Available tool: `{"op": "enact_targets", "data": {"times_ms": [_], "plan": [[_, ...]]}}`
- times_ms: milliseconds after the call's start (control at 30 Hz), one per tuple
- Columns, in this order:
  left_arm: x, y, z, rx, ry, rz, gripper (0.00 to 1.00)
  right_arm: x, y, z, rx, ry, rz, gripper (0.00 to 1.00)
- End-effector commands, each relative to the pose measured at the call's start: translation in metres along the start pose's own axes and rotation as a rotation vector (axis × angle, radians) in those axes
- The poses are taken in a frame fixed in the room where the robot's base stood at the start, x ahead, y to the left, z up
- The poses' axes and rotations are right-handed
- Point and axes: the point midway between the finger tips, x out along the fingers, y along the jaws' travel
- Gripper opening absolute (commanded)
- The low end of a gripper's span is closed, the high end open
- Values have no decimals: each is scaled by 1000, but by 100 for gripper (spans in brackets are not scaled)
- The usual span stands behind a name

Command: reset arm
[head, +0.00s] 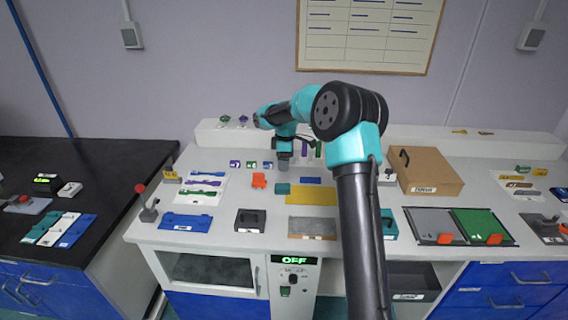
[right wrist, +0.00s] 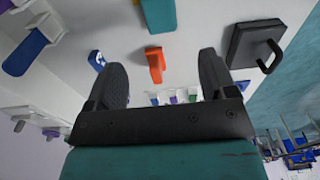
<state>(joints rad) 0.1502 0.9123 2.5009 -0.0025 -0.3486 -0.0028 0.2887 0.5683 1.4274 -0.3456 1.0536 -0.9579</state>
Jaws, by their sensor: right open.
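My right arm reaches over the white bench (head: 225,255) from the front, bends at a teal and black elbow, and points its right gripper (head: 284,166) down over the middle of the bench. In the right wrist view the two dark fingers of this gripper (right wrist: 160,72) stand wide apart with nothing held between them. An orange piece (right wrist: 155,62) shows beyond the gap, on the bench surface; it is also in the head view (head: 259,180). My left gripper is not in view.
A teal block (head: 282,188), a yellow mat (head: 310,197) and a dark handled box (head: 250,221) lie around the gripper. A wooden box (head: 430,168) stands right. Grey and green panels (head: 482,224) lie front right. A panel below the bench reads OFF (head: 294,260).

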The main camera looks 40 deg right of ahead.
Motion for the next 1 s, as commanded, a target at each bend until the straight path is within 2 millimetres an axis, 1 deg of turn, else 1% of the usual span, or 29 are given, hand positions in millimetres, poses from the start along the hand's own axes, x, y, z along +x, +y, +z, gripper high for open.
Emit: {"op": "enact_targets", "data": {"times_ms": [500, 567, 633, 667, 733, 767, 833, 867, 900, 967, 1000], "plan": [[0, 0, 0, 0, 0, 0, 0, 0, 0, 0, -1, 0, 0, 78], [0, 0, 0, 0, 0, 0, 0, 2, -1, -3, -5, 2, 0, 78], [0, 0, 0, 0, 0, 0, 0, 5, -5, -12, -18, 9, 2, 78], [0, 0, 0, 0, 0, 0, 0, 6, -8, -17, -27, 14, 4, 78], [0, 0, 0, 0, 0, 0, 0, 14, -17, -35, -56, 30, 8, 78], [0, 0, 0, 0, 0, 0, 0, 17, -22, -46, -73, 39, 10, 78], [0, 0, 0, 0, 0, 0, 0, 27, -38, -73, -118, 65, 17, 78], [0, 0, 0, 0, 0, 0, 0, 32, -47, -86, -139, 77, 20, 78], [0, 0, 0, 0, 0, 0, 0, 39, -60, -104, -170, 95, 24, 78], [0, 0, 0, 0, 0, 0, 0, 49, -80, -131, -217, 124, 30, 78], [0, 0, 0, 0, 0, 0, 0, 55, -96, -148, -247, 143, 34, 78]]}}
